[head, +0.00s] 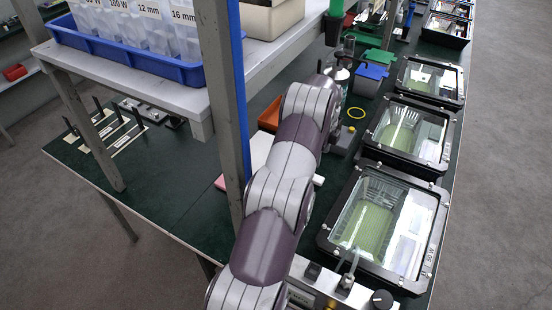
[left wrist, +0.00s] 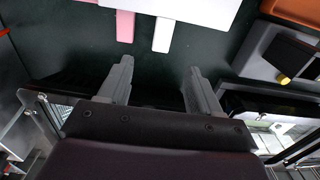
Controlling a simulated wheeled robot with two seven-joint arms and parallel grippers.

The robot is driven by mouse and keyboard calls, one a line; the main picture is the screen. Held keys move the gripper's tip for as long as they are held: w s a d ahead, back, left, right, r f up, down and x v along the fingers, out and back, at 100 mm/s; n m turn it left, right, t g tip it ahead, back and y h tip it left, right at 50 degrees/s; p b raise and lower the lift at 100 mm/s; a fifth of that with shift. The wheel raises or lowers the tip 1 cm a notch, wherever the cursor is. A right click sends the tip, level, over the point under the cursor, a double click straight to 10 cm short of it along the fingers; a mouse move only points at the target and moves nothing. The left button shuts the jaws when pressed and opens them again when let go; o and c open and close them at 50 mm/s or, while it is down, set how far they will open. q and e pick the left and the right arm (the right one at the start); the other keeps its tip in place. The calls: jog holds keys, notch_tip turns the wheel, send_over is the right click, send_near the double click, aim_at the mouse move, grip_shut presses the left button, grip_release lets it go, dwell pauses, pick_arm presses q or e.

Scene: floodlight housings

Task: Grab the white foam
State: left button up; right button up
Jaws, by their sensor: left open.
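In the left wrist view a white strip (left wrist: 164,35), which looks like the white foam, lies on the dark green surface. A pink strip (left wrist: 125,27) lies beside it on the left, with a gap between them. A larger white sheet (left wrist: 185,8) covers their far ends. My left gripper (left wrist: 160,66) is open, with nothing between its fingers. The white strip's near end is ahead of the gap between the fingertips, apart from them. In the head view my left arm hides much of this area; a white piece (head: 262,148) and a pink edge (head: 220,182) show left of it.
Several black-framed floodlight housings (head: 372,222) line the bench's right side. A grey shelf (head: 130,85) carries a blue tray (head: 125,50) with its post close to my arm. An orange bin (left wrist: 295,10) and a grey block with a black part (left wrist: 285,55) are right of the strips.

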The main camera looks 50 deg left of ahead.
pick_arm(q)
jog(key=f, duration=0.1)
jog(key=f+b, duration=0.1)
jog(key=f, duration=0.1)
jog(key=shift+s+d+f+b, duration=0.2)
jog(key=shift+b, duration=0.1)
jog(key=f, duration=0.2)
jog(key=f+p, duration=0.1)
jog(key=f, duration=0.1)
jog(key=a+f+p, duration=0.1)
jog(key=f, duration=0.2)
jog(key=shift+w+a, duration=0.1)
jog(key=shift+w, duration=0.2)
jog(key=shift+f, duration=0.4)
pick_arm(e)
jog(key=shift+f, duration=0.6)
pick_arm(q)
jog(key=c, duration=1.1)
